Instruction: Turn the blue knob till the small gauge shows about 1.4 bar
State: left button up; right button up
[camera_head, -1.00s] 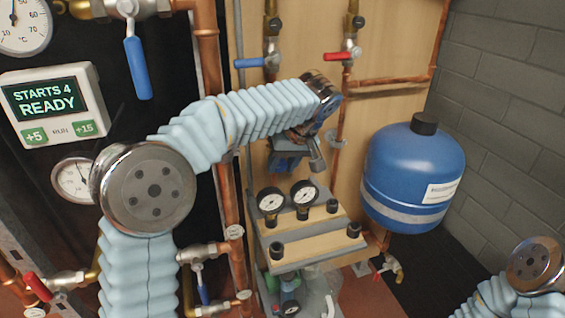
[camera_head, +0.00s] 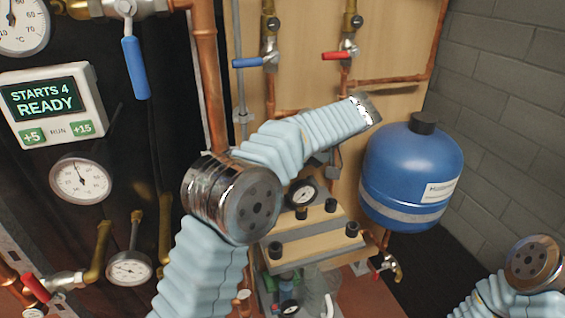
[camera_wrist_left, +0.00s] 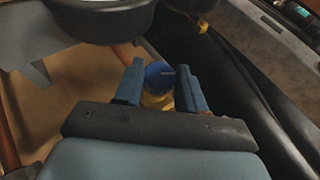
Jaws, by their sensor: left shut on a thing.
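The blue knob (camera_wrist_left: 156,73) shows in the left wrist view, with a pale line on its top and a yellow body below. My left gripper (camera_wrist_left: 160,80) is shut on it, one blue finger on each side. In the head view my left arm hides the gripper and the knob. Several dials show there: one with a black rim on the wooden shelf (camera_head: 303,193), a small one (camera_head: 289,308) low below the shelf, and one at the lower left (camera_head: 130,268). I cannot tell which is the task's small gauge or read bar values. My right gripper is out of view.
A blue tank (camera_head: 412,175) stands right of the wooden shelf (camera_head: 318,247). A blue lever (camera_head: 136,67), a red-handled valve (camera_head: 340,56) and copper pipes surround the arm. A control box (camera_head: 50,105) reads "STARTS 4 READY".

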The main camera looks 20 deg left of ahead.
pick_arm(q)
jog(key=shift+w+d+f+m+g+y, duration=0.15)
jog(key=shift+m+g+y, duration=0.45)
jog(key=shift+y, duration=1)
jog(key=shift+d+f+m+g+y, duration=0.1)
jog(key=shift+f+m+g+y, duration=0.45)
jog(key=shift+y, duration=1.05)
jog(key=shift+r+g, duration=0.25)
jog(key=shift+r, duration=0.05)
jog(key=o, duration=1.1)
jog(key=shift+c, duration=0.2)
